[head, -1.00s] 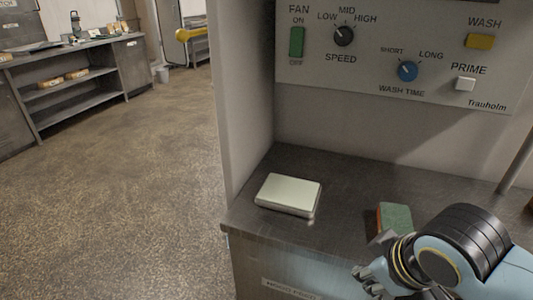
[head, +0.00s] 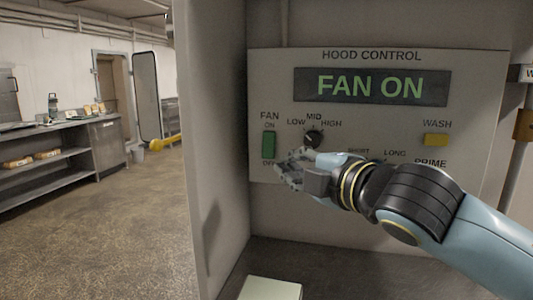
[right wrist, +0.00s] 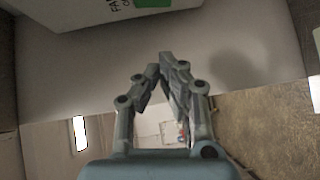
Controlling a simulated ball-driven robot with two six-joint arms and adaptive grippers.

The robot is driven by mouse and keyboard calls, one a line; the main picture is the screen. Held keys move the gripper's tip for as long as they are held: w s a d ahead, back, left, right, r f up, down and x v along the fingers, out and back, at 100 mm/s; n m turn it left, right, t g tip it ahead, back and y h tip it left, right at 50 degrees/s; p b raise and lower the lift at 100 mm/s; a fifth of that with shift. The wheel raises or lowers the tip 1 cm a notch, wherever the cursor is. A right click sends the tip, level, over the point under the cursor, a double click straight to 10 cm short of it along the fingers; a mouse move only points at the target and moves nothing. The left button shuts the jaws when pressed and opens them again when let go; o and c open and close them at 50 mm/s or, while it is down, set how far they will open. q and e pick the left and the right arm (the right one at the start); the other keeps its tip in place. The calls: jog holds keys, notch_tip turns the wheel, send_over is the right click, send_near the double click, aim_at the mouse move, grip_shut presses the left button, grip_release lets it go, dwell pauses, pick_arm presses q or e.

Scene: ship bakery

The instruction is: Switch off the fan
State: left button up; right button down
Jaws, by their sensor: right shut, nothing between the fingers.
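The hood control panel (head: 375,54) faces me, and its display (head: 372,86) reads FAN ON in green. The fan switch (head: 268,144) is a green rocker between the ON and OFF marks at the panel's left. My right gripper (head: 281,168) is in front of the panel, just right of and below the switch, and covers part of the panel's lower middle. In the right wrist view its fingers (right wrist: 162,66) are shut and empty, and the green switch (right wrist: 153,3) shows at the top edge, apart from the fingertips. My left gripper is not in view.
The speed knob (head: 313,138) is just above my right gripper, and the yellow wash button (head: 436,140) is farther right. A pale flat box (head: 270,288) lies on the counter below. A side wall (head: 215,150) stands left of the panel.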

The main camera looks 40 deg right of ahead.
jog(key=shift+w, duration=0.1)
jog(key=p, duration=0.3)
send_near(266, 153)
jog(key=w+a+r, duration=0.1)
jog(key=w+a, duration=0.3)
jog(key=shift+w+d+f, duration=0.15)
jog(key=shift+w+d, duration=0.8)
jog(key=shift+d, duration=0.05)
jog(key=shift+w+d+f+p, duration=0.2)
jog(key=shift+w+d+p, duration=0.15)
jog(key=shift+d, duration=0.1)
